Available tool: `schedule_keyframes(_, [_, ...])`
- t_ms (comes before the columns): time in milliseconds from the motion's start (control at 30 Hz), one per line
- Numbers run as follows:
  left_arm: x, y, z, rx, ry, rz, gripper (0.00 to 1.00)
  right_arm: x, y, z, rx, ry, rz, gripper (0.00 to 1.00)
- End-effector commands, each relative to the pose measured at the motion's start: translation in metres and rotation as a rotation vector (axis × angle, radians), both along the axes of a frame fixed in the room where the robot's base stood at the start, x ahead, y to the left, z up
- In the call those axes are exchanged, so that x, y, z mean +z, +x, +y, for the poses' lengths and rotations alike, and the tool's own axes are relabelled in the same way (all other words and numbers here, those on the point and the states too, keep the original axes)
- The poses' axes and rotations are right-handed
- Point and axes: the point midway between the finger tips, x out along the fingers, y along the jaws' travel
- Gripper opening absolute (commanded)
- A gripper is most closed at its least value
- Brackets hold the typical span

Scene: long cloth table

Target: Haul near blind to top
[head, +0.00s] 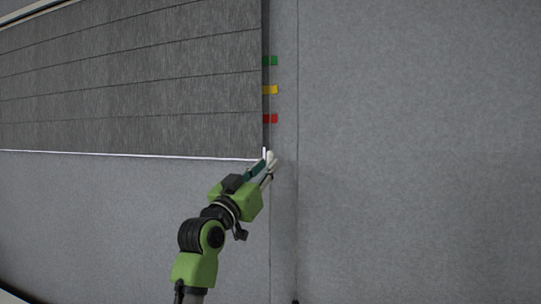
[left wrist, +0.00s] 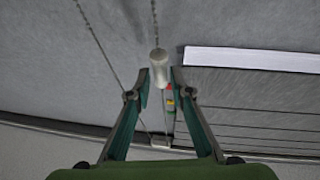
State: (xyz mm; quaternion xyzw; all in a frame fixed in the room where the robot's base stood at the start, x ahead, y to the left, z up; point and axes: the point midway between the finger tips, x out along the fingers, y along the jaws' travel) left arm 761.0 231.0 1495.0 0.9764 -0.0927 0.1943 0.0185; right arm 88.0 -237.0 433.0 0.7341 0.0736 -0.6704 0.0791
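The dark grey blind (head: 130,85) hangs partly lowered at the left of the head view, with a pale bottom bar (head: 120,155). The bar also shows at the upper right of the left wrist view (left wrist: 250,59). A white pull knob (left wrist: 158,68) hangs on a cord beside the blind's edge. My left gripper (left wrist: 160,76) is open, with one finger on each side of the knob in the left wrist view. Small gaps show between knob and fingertips; whether they are level in depth I cannot tell. My right gripper is not in view.
Green (head: 270,60), yellow (head: 270,90) and red (head: 270,119) marks run down beside the blind's right edge. A beaded cord (left wrist: 97,40) runs left of the knob in the left wrist view. The grey wall (head: 420,150) to the right is bare.

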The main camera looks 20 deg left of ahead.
Motion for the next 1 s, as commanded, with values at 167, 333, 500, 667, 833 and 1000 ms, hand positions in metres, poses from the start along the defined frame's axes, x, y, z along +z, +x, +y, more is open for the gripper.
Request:
schedule_keyframes(167, [0.010, 0.020, -0.004, -0.001, 0.000, 0.001, 0.20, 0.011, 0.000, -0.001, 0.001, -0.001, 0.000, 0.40])
schedule_keyframes(333, [0.012, 0.027, -0.005, 0.000, 0.000, 0.000, 0.20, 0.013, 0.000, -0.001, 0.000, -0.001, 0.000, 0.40])
schedule_keyframes(500, [0.011, 0.028, -0.005, 0.000, 0.001, -0.001, 0.20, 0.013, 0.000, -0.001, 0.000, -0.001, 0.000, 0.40])
schedule_keyframes(667, [0.011, 0.028, -0.005, 0.000, 0.000, 0.000, 0.10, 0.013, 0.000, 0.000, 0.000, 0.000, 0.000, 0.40])
schedule_keyframes(833, [0.011, 0.028, -0.005, 0.000, 0.000, 0.000, 0.00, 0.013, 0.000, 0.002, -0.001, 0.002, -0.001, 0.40])
schedule_keyframes(1000, [0.004, 0.031, -0.005, 0.000, 0.001, 0.003, 0.00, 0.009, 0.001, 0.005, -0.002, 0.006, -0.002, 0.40])
